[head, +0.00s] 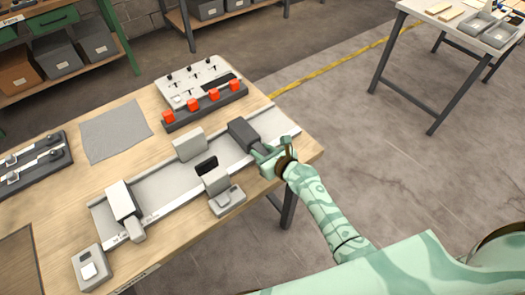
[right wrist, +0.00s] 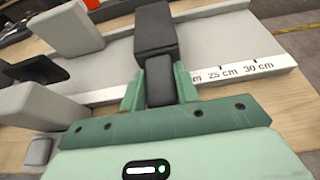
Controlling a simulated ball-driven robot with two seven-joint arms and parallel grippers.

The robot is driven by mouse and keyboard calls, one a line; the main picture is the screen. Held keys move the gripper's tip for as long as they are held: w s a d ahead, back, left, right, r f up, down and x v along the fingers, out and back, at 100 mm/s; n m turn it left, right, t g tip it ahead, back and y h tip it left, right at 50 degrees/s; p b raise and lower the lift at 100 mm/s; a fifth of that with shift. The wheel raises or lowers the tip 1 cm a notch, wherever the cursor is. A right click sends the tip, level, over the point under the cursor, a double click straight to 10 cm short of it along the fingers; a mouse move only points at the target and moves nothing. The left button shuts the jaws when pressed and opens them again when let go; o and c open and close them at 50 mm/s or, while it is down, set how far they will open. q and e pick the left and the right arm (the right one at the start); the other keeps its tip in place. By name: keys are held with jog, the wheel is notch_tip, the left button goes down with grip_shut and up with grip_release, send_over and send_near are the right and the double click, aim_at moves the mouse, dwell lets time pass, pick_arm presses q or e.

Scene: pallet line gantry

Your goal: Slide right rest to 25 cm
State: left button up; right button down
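The right rest (head: 242,132) is a dark grey block on the right part of a long light grey track (head: 165,190). In the right wrist view the rest (right wrist: 157,35) has a rounded dark handle (right wrist: 160,82) pointing towards me. My right gripper (head: 268,157) has its fingers (right wrist: 160,92) on both sides of this handle and looks shut on it. A scale strip (right wrist: 240,73) on the track's near edge reads 25 cm and 30 cm, both to the right of the handle. The left rest (head: 120,200), lighter grey, sits near the track's left end. My left gripper is out of view.
A button box (head: 90,268) stands at the front left. A panel with red parts (head: 204,103) stands behind. The track right of the rest is clear.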

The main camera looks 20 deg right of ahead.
jog(key=w+d, duration=0.1)
jog(key=d, duration=0.1)
jog(key=w+d, duration=0.1)
jog(key=d, duration=0.2)
jog(key=w+d+b, duration=0.1)
jog(key=d, duration=0.2)
jog(key=c, duration=1)
grip_release()
jog(key=shift+c, duration=0.2)
jog(key=shift+s, duration=0.1)
